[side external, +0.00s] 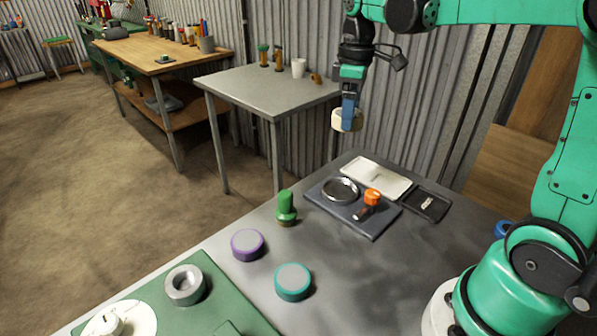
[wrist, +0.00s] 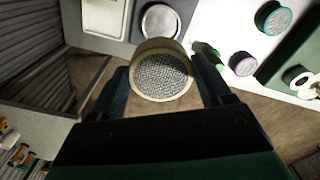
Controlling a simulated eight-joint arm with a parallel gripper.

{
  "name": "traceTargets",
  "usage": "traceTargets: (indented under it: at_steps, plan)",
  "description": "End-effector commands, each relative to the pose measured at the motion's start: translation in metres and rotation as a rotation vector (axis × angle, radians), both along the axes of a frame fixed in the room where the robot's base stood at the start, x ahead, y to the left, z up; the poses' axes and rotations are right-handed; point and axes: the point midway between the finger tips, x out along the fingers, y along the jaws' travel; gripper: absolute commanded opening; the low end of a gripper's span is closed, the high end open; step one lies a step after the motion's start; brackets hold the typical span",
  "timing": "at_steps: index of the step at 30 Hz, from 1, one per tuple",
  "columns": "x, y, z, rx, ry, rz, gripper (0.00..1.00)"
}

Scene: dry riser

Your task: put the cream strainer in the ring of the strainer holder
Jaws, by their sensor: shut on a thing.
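The cream strainer (side external: 346,120) is a short cream ring with a grey mesh face, which shows in the wrist view (wrist: 162,77). My gripper (side external: 349,106) is shut on it, with one finger on each side, and holds it high in the air near the far end of the grey work table. A thick grey ring (side external: 173,282) stands on the green mat at the lower left, well away from my gripper. It looks like the ring of the strainer holder, but I cannot tell for certain.
A slate tray (side external: 338,217) holds a metal dish (side external: 341,188) and an orange-headed tool (side external: 372,197). A white tray (side external: 391,184) and a black tray (side external: 428,203) lie beside it. A green-handled stamp (side external: 286,206), purple puck (side external: 247,244) and teal puck (side external: 293,281) stand nearer the green mat (side external: 215,310).

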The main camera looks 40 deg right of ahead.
Motion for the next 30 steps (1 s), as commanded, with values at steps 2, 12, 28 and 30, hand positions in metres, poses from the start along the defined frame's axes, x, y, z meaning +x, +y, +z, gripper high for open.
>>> traceTargets:
  at_steps: [2,12,28,30]
  plan:
    - [0.000,0.000,-0.020,0.000,0.000,0.000,0.18]
    - [0.000,0.001,-0.095,0.000,0.000,0.000,0.18]
    - [0.000,0.001,-0.147,0.000,0.000,-0.001,0.18]
    - [0.000,0.001,-0.148,0.000,0.000,-0.001,0.18]
